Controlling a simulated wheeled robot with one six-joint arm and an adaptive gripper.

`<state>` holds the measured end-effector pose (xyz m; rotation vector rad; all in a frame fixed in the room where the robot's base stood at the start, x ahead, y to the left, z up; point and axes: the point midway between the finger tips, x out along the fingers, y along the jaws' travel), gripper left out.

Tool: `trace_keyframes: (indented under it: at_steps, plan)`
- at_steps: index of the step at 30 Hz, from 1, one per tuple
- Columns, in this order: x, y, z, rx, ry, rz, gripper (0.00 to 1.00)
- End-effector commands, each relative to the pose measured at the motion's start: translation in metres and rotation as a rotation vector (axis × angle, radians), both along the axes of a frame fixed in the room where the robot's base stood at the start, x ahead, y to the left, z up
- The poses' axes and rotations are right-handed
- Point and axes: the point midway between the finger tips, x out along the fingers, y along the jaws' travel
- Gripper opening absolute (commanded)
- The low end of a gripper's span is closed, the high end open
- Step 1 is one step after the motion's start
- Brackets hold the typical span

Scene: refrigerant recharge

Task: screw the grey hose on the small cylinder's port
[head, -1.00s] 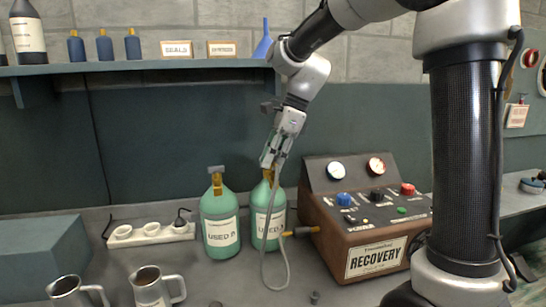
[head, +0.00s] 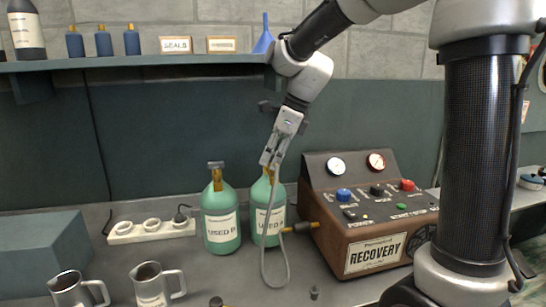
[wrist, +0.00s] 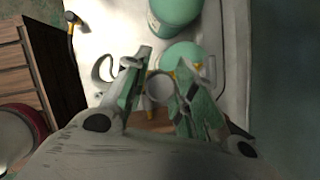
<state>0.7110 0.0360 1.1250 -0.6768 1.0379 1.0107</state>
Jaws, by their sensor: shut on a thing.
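Two green cylinders with brass valves stand side by side on the bench: USED B (head: 221,228) on the left and USED A (head: 262,226) on the right. They look alike in size. My gripper (head: 268,162) points down at the top of USED A and hides part of its valve. The grey hose (head: 265,262) hangs from my gripper in a loop and rises towards a brass fitting (head: 300,228) beside the machine. In the wrist view, my gripper (wrist: 160,90) is closed around a round pale hose end (wrist: 160,86). Whether that end touches the port is hidden.
The brown RECOVERY machine (head: 365,235) stands close on the right. A power strip (head: 150,231) lies behind on the left, with metal mugs (head: 152,284) in front. A shelf (head: 130,64) runs above. A small dark knob (head: 314,293) lies on the bench.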

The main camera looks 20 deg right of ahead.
Motion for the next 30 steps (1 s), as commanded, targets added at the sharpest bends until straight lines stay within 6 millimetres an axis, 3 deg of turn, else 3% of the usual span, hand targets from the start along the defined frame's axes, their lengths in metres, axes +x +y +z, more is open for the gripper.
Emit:
trace_keyframes:
  at_steps: [6, 15, 25, 30]
  plan:
    - [-0.0007, 0.0006, 0.0001, 0.0, 0.001, -0.022, 0.03]
    - [-0.0008, 0.0004, -0.0006, 0.0, 0.002, -0.299, 0.03]
    - [-0.0011, 0.0004, -0.0012, 0.0, 0.004, -0.331, 0.03]
    - [-0.0016, 0.0006, -0.002, -0.002, 0.004, -0.493, 0.03]
